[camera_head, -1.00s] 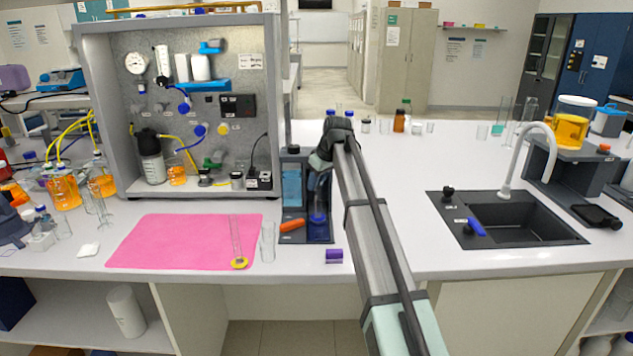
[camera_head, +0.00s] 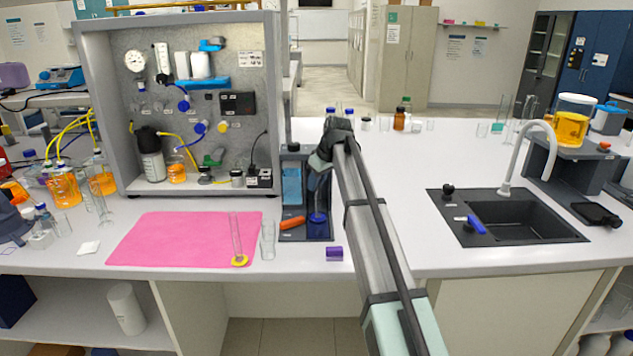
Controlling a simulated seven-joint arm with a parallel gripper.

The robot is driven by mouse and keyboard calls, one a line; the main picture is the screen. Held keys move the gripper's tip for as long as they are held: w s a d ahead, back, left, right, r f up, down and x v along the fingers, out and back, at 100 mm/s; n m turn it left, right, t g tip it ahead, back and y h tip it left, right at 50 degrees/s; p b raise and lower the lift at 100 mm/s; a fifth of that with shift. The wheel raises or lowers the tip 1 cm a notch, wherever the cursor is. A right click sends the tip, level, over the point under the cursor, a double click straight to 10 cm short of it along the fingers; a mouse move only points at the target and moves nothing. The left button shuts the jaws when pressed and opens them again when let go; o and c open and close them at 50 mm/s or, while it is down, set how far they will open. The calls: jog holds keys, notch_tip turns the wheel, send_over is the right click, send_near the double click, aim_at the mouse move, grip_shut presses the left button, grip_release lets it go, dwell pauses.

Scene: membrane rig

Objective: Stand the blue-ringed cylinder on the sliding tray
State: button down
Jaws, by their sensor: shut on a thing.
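The blue-ringed cylinder (camera_head: 317,217) stands about upright over the right part of the dark tray (camera_head: 318,236). Its blue foot shows low down, and its upper part is hidden by my gripper. My gripper (camera_head: 319,188) is shut on the cylinder from above; its fingers are small and dark in this view. I cannot tell whether the foot touches the tray floor. An orange object (camera_head: 292,223) lies at the left front of the same tray, and a light blue panel (camera_head: 291,186) lies behind it.
A yellow-ringed cylinder (camera_head: 238,245) stands on the pink mat (camera_head: 170,240). A clear glass (camera_head: 268,240) stands left of the tray, and a purple piece (camera_head: 334,253) lies in front. The panel rig (camera_head: 86,110) rises behind left. A sink (camera_head: 510,217) is at right.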

jog(key=c, duration=0.7)
grip_release()
jog(key=shift+r, duration=0.1)
jog(key=shift+r, duration=2.95)
jog(key=shift+d, duration=0.1)
